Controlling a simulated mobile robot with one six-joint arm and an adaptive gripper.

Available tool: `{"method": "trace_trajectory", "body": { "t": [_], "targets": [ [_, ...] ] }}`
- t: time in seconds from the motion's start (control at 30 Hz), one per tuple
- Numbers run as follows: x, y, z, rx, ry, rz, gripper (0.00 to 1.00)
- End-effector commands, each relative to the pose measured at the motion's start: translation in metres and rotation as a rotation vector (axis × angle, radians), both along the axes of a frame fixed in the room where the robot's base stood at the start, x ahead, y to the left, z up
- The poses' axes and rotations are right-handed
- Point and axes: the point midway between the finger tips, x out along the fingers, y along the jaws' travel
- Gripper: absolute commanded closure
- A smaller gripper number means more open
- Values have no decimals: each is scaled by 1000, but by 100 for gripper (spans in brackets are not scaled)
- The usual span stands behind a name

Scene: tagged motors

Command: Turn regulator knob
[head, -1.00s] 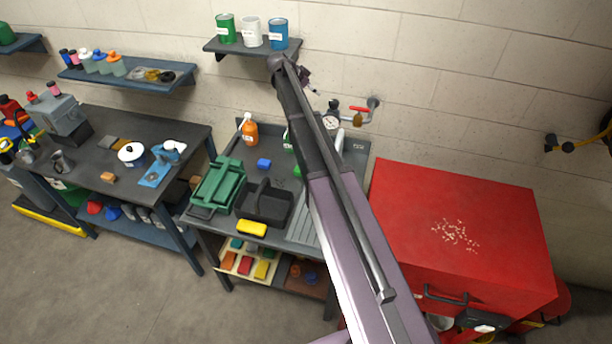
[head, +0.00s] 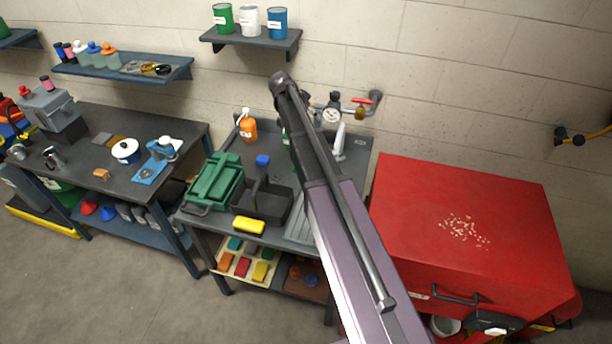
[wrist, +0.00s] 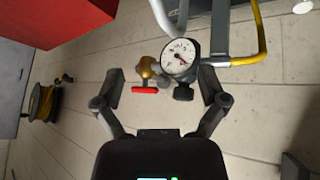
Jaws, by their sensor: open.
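The regulator sits on wall piping in the head view, with a round white gauge (head: 331,115) and a dark knob (head: 335,98) just above it. The wrist view is turned over, so the knob (wrist: 183,92) shows below the gauge (wrist: 179,57). A red valve handle (wrist: 145,90) on a brass valve (wrist: 148,68) is beside the knob; the handle also shows in the head view (head: 362,100). My gripper (wrist: 162,80) is open and empty, its fingers either side of the knob and handle in the picture, apparently short of them. In the head view my arm hides most of it.
A dark bench (head: 357,150) stands below the regulator, with an orange spray bottle (head: 247,128) and a green toolbox (head: 215,182). A red cabinet (head: 470,200) is to the right. A shelf (head: 250,40) with cans is above left. Yellow piping (wrist: 260,35) is near the gauge.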

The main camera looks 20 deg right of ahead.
Motion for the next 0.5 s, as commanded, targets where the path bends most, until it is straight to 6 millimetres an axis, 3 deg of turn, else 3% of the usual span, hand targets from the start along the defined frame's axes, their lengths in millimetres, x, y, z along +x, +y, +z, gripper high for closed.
{"method": "trace_trajectory", "body": {
  "t": [0.5],
  "targets": [
    [-50,21,-56,75,102,134,8]
  ]
}}
